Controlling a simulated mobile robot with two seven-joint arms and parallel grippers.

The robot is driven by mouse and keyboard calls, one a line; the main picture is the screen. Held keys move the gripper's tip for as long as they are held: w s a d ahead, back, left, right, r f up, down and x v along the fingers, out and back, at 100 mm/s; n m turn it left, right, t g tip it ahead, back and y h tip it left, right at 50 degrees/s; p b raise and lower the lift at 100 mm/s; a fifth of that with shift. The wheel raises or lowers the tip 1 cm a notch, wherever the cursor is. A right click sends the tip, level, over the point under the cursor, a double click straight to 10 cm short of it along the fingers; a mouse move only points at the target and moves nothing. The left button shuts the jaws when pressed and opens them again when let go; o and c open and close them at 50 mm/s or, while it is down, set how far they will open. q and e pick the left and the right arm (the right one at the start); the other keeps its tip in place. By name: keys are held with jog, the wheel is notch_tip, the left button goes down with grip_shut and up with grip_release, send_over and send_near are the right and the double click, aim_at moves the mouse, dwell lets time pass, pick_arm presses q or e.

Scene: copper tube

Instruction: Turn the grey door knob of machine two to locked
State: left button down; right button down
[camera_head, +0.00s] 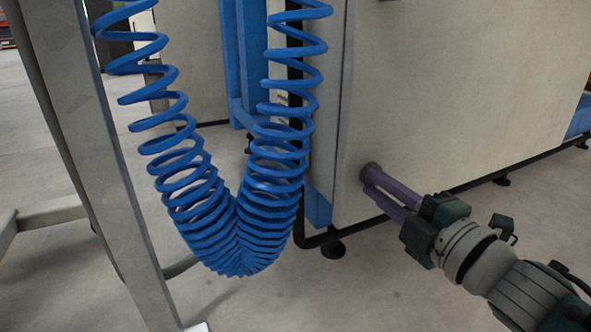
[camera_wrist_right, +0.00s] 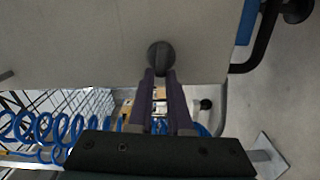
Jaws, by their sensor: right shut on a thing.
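The grey door knob (camera_head: 371,172) sits low on the pale side panel of the machine (camera_head: 450,90), near its left edge. In the right wrist view the round dark knob (camera_wrist_right: 160,55) shows at the tips of my right gripper's fingers. My right gripper (camera_head: 368,182) has two long purple fingers that reach the panel; its fingertips (camera_wrist_right: 160,72) are shut on the knob. The fingers hide part of the knob, and I cannot tell its lock position. My left gripper is not in view.
A blue coiled hose (camera_head: 240,215) hangs left of the machine, beside a blue upright (camera_head: 245,60). A grey metal post (camera_head: 95,150) stands at the left. A black foot and low rail (camera_head: 333,249) run under the machine. The floor (camera_head: 430,305) below is clear.

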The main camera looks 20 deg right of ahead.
jog(key=shift+f+n, duration=0.15)
jog(key=shift+n, duration=0.45)
jog(key=c, duration=0.8)
grip_release()
jog(key=shift+c, duration=0.2)
